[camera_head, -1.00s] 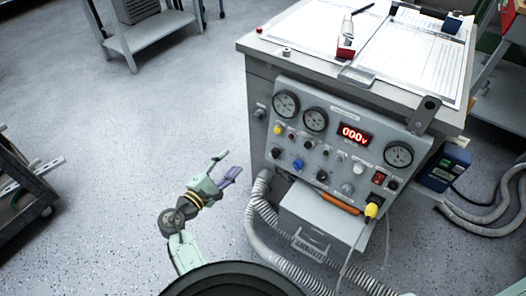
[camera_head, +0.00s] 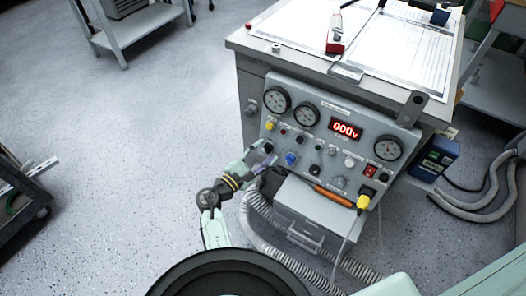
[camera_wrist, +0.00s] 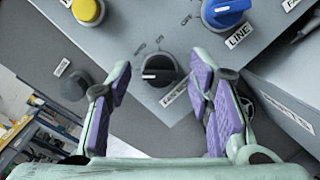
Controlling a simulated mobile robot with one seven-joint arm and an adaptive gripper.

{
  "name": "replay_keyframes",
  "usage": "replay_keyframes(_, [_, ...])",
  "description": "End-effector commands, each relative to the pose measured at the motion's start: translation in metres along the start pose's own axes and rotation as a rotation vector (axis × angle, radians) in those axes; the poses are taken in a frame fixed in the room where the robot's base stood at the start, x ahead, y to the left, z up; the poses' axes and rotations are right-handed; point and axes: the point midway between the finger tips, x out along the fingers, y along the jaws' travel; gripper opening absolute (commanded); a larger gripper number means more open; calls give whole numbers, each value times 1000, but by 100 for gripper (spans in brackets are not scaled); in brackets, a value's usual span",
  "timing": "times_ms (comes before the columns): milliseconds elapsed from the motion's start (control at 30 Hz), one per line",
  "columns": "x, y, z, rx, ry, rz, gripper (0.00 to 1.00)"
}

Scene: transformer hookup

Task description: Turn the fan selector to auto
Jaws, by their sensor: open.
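A black rotary knob (camera_wrist: 158,70) with a white mark pointing left sits on the grey panel in the wrist view, small position labels above it. A nameplate beside it is too small to read for certain; it looks like the fan selector. In the head view the knob (camera_head: 268,147) is at the panel's lower left, just beyond my fingertips. My gripper (camera_wrist: 161,72) is open, its purple-padded fingers on either side of the knob and apart from it. In the head view my gripper (camera_head: 262,157) is at the panel's lower left corner.
A yellow knob (camera_wrist: 88,11) and a blue knob (camera_wrist: 226,12) labelled LINE flank the black knob. The panel has gauges and a red display (camera_head: 346,130) reading 000V. A grey drawer box (camera_head: 315,212) and corrugated hoses (camera_head: 262,218) lie below. Open floor is at left.

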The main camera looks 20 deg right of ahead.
Motion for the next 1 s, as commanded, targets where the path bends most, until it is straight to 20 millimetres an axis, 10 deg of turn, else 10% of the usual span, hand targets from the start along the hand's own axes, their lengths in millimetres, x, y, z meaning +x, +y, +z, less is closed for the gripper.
replay_keyframes(267, [2,0,0,1,0,0,47])
replay_keyframes(1000, [1,0,0,1,0,1,0])
